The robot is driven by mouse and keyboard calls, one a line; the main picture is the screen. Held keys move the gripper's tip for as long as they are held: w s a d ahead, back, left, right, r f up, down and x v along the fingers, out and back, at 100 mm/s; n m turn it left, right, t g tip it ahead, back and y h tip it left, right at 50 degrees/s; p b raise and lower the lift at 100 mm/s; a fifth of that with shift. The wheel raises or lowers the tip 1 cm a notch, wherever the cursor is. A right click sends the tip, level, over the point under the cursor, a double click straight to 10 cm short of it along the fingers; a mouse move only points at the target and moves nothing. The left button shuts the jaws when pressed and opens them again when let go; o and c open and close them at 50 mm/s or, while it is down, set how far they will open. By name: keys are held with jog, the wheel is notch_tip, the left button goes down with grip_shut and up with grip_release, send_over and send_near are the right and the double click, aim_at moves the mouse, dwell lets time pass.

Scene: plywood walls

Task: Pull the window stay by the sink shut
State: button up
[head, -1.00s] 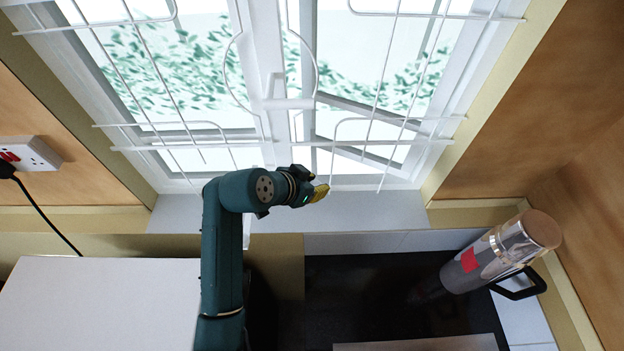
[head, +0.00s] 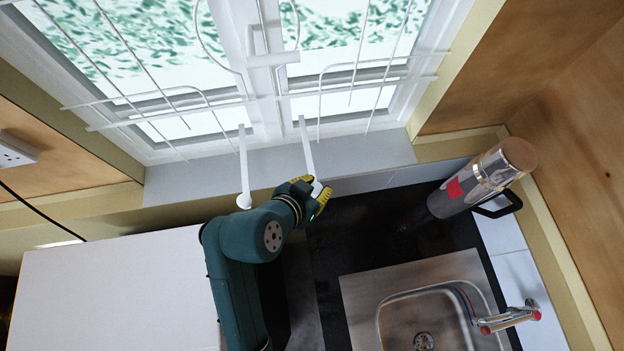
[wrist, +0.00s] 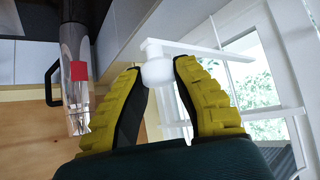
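The window stay (head: 307,148) on the right is a white bar that reaches from the right pane's lower frame over the sill, with a round knob at its near end. My gripper (head: 312,189) is at that near end. In the wrist view the stay's white knob (wrist: 158,72) sits between my yellow fingertips, which appear to touch it on both sides. The bar runs off to the right toward the window. The right pane (head: 340,92) looks flush in its frame. My fingers partly hide the knob in the head view.
A second stay (head: 244,165) with a knob end stands just left of my gripper. White wire grilles (head: 375,70) cross the window. A steel flask (head: 480,180) stands to the right, also in the wrist view (wrist: 76,65). The sink (head: 425,320) and tap (head: 510,318) are at lower right.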

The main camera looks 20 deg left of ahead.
jog(key=o, duration=0.5)
jog(key=shift+s+d+f, duration=0.2)
jog(key=shift+d+f, duration=0.05)
jog(key=shift+c, duration=0.2)
jog(key=shift+r, duration=0.1)
jog(key=shift+a, duration=0.1)
jog(key=shift+s+r, duration=0.1)
jog(key=shift+r, duration=0.1)
jog(key=v, duration=1.1)
jog(key=shift+s+r, duration=0.15)
jog(key=shift+s, duration=0.05)
